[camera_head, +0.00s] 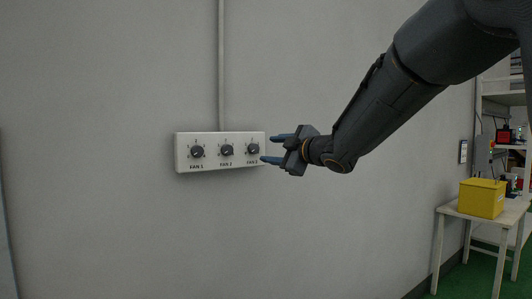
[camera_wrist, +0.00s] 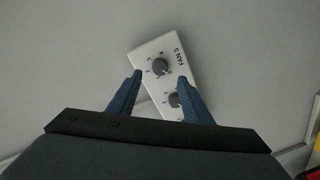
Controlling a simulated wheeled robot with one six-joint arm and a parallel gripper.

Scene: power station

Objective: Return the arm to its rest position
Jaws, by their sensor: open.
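My gripper (camera_head: 268,148) is open, with its two blue fingers pointing left at the right end of a white fan control panel (camera_head: 210,164) on the wall. A second knob (camera_wrist: 177,99) is partly hidden by the right finger. My arm reaches in from the upper right.
A grey conduit (camera_head: 221,65) runs up the wall from the panel. At the right, a yellow box (camera_head: 481,198) stands on a small table (camera_head: 449,210), near shelves (camera_head: 497,87). The wall left of and below the panel is bare.

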